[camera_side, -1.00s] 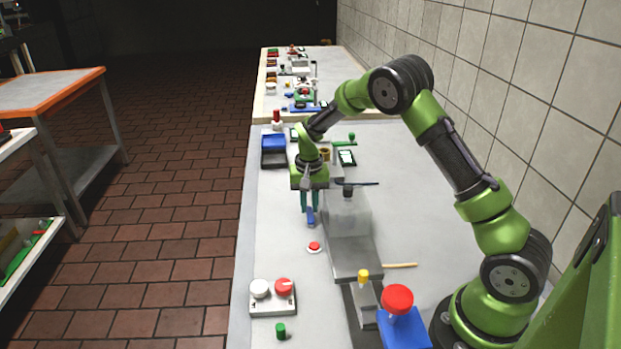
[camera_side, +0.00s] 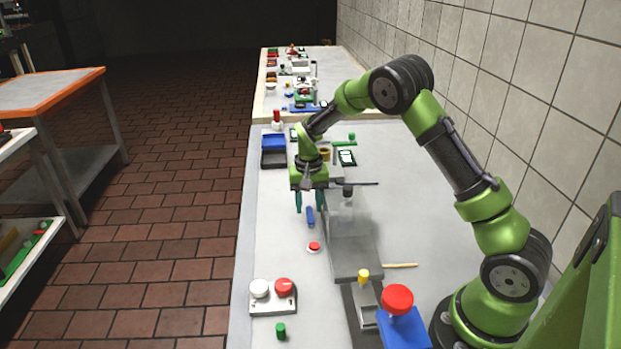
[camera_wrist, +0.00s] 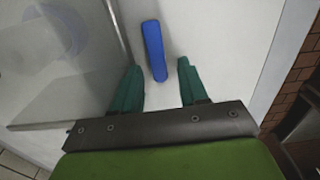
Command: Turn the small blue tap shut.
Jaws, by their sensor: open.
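The small blue tap (camera_side: 310,216) shows in the side view as a short blue handle beside the left face of a clear box. In the wrist view the blue handle (camera_wrist: 154,50) lies lengthwise, tilted slightly, just beyond my fingertips and between their lines. My gripper (camera_side: 311,208) is open and empty, pointing down above the tap, with its teal fingers apart. In the wrist view my open gripper (camera_wrist: 159,80) has one finger on each side of the handle's near end. I cannot tell the exact height gap.
A clear box (camera_side: 348,225) stands close on the right of the tap, and its wall also shows in the wrist view (camera_wrist: 70,100). A red button (camera_side: 314,247) sits in front. A panel with white and red knobs (camera_side: 273,299) is nearer. The counter's left edge is close.

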